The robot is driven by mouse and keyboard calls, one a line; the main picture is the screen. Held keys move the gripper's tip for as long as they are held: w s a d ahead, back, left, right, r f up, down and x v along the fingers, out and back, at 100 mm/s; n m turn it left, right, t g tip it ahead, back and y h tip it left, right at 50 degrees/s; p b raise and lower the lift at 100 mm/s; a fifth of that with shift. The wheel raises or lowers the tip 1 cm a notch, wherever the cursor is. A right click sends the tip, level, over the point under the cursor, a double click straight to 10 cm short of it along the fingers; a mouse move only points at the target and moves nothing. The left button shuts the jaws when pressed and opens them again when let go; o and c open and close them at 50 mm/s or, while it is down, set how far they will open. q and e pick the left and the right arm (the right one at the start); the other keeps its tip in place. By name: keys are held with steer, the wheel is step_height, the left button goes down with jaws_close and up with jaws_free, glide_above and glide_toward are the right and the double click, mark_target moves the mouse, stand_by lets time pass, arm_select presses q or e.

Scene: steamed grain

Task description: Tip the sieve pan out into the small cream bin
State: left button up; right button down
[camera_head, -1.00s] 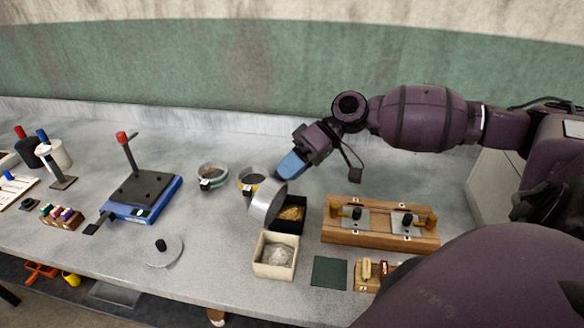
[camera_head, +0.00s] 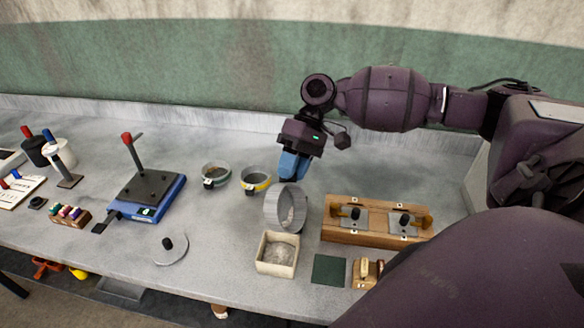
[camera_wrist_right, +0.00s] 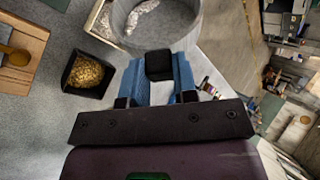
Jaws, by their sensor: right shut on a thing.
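The sieve pan (camera_head: 271,211), a grey round pan, is held on edge in the head view, its open side facing the viewer. Pale material shows inside its ring, and the pan also shows in the right wrist view (camera_wrist_right: 186,28). My right gripper (camera_head: 291,178) has blue fingers and is shut on the pan's black grip block (camera_wrist_right: 159,65). The small cream bin (camera_head: 262,266) stands just below and in front of the pan, with pale material in it. Whether the pan is touching the bin is unclear. My left gripper is out of view.
A black bin of golden grain (camera_wrist_right: 69,70) is beside the pan, mostly hidden in the head view. A wooden fixture (camera_head: 375,234) and green mat (camera_head: 328,270) lie to the right. Two small round pans (camera_head: 215,176) and a blue scale (camera_head: 150,197) stand left.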

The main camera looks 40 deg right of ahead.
steer(key=g, duration=0.1)
steer(key=m+g+h, duration=0.1)
steer(key=shift+w+a+r+g, duration=0.1)
steer(key=shift+w+r+g, duration=0.05)
steer(key=shift+r+g, duration=0.2)
steer(key=shift+r+m+g+h, duration=0.15)
steer(key=shift+m+g+h, duration=0.25)
steer(key=shift+m+g, duration=0.5)
steer(key=g, duration=0.2)
steer(key=shift+r+m+g+h, duration=0.25)
steer(key=shift+m+g+h, duration=0.1)
steer(key=shift+m+h, duration=0.05)
steer(key=shift+r+m+g, duration=0.15)
steer(key=shift+m+g, duration=0.25)
steer(key=shift+g, duration=0.3)
steer(key=shift+r+g, duration=0.1)
steer(key=shift+g, duration=0.2)
steer(key=shift+m+g+h, duration=0.3)
steer(key=shift+m+g, duration=0.1)
